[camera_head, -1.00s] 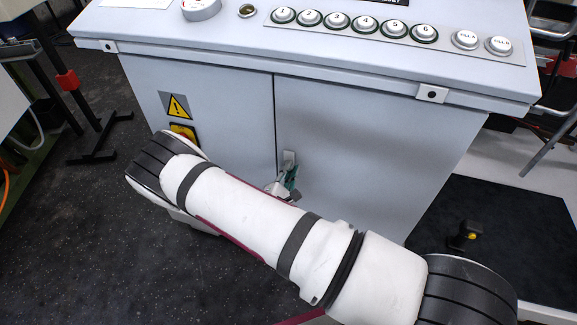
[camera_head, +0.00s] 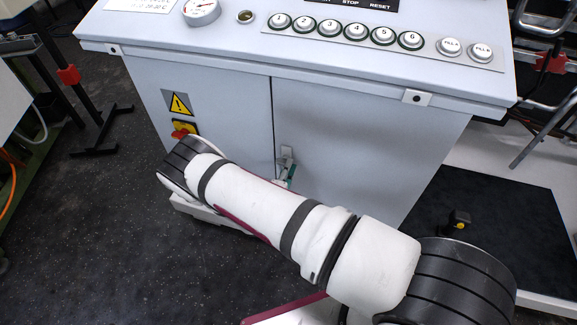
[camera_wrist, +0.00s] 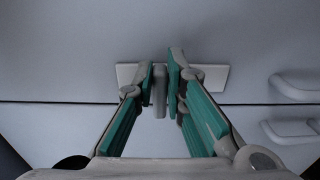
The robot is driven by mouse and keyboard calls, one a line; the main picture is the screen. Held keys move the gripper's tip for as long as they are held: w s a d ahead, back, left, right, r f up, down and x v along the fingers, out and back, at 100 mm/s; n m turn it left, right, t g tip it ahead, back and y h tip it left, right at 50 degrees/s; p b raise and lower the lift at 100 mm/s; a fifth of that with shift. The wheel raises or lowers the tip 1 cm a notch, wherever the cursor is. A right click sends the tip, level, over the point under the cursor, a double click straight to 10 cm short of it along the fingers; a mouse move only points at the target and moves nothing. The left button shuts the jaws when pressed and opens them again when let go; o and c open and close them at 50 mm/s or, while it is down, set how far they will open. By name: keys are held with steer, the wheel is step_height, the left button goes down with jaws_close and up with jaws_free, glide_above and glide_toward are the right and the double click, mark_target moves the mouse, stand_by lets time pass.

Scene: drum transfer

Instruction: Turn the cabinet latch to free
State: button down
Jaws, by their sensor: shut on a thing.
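The cabinet latch has a pale plate (camera_head: 287,152) on the grey door, beside the vertical seam in the head view. In the wrist view its plate (camera_wrist: 214,76) lies lengthwise along the seam, and its small grey handle (camera_wrist: 160,88) stands across the plate's length. My gripper (camera_wrist: 161,76) has its teal-padded fingers on either side of the handle and is shut on it. In the head view my gripper (camera_head: 287,177) shows only as a bit of teal below the plate; my white arm hides the rest.
A yellow and red switch (camera_head: 184,129) sits below a warning sign (camera_head: 178,103), close to my arm. Several push-buttons (camera_head: 355,32) line the sloped cabinet top. Two pale loop-shaped parts (camera_wrist: 297,85) show right of the latch in the wrist view. Dark floor (camera_head: 90,240) lies open at left.

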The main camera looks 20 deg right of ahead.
stand_by(0.5)
steer(key=c, duration=1.6)
jaws_free()
steer(key=shift+c, duration=0.2)
steer(key=v, duration=1.2)
